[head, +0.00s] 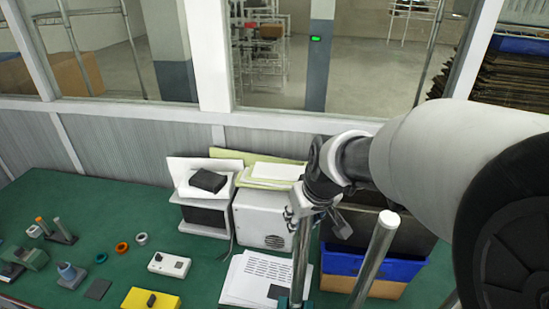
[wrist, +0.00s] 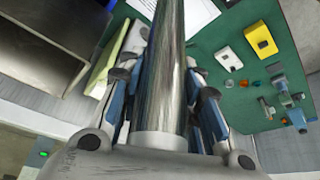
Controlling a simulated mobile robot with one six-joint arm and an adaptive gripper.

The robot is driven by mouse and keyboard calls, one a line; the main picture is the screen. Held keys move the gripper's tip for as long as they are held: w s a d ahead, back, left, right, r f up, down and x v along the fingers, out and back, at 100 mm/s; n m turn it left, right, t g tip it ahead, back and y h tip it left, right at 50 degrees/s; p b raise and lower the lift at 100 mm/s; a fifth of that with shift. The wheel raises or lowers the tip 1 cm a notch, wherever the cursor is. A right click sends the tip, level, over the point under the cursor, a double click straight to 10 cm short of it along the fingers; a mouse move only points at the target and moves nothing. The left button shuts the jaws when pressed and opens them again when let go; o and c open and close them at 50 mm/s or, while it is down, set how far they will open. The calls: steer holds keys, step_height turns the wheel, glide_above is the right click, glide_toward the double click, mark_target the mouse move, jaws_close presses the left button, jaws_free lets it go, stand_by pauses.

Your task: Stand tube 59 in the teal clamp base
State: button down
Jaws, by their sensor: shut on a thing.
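My gripper (head: 316,212) is shut on a shiny metal tube (head: 300,258), which hangs down from it, nearly upright, in the head view. In the wrist view the tube (wrist: 165,65) runs between the fingers (wrist: 168,105), with a white end close to the palm. No number is readable on it. A small teal part (head: 283,303), perhaps the clamp base, shows at the bottom edge of the head view beside the tube's lower end. Whether the tube touches it is hidden by the frame edge.
A second metal tube (head: 373,260) with a white top stands tilted in the picture right of the held one. A blue bin (head: 400,271), a white box (head: 262,217) and papers (head: 250,280) are close by. Small parts lie on the green table (head: 130,205) at left.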

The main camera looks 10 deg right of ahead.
steer(key=shift+f+b, duration=0.55)
steer(key=shift+f, duration=0.05)
steer(key=c, duration=1.4)
jaws_free()
steer(key=shift+c, duration=0.2)
steer(key=p+v, duration=0.7)
steer(key=v, duration=0.4)
steer(key=shift+d, duration=0.1)
steer(key=s+f+m+b, duration=0.1)
steer(key=s+f+b, duration=0.5)
steer(key=s, duration=0.3)
steer(key=s+f+m+b, duration=0.1)
steer(key=s+f+b, duration=0.5)
steer(key=s+b, duration=0.2)
steer(key=shift+s+d+h+b, duration=0.25)
steer(key=shift+s+h+b, duration=0.15)
steer(key=shift+s, duration=0.15)
